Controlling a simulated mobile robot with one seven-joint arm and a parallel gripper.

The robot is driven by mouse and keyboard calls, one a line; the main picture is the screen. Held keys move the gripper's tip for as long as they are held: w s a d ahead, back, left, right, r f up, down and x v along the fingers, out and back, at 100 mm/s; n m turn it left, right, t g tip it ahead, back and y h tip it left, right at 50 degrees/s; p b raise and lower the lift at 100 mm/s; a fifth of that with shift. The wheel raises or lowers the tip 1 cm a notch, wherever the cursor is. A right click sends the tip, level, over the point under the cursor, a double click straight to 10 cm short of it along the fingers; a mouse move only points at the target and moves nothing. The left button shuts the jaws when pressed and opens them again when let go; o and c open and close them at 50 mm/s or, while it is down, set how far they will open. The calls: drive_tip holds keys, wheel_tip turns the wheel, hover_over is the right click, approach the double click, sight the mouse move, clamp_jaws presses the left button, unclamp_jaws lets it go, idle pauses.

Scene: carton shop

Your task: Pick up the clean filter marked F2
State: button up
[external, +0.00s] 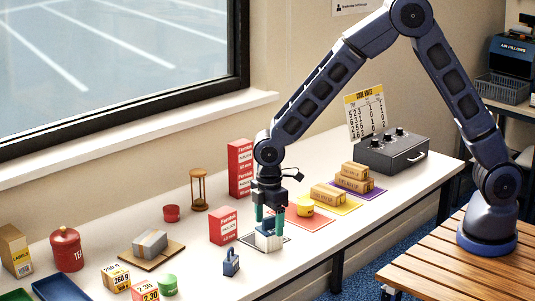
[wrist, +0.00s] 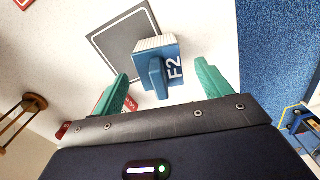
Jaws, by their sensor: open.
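The filter marked F2 (wrist: 172,66) is a blue block with pale pleated sides, a raised blue handle and white F2 lettering. In the wrist view it stands at the edge of a grey square (wrist: 112,42) with a white border. My gripper is open. In the wrist view its green fingers (wrist: 165,85) are on either side of the handle, with gaps showing on both sides. Whether the fingertips reach the handle's height is hard to tell.
Cartons (external: 328,194) stand beyond. The bench's front edge is near.

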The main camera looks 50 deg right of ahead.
wheel_tip(320, 180, down, 2)
drive_tip(key=shift+f, duration=0.2)
drive_tip(key=shift+c, duration=0.3)
drive_tip(key=c, duration=1)
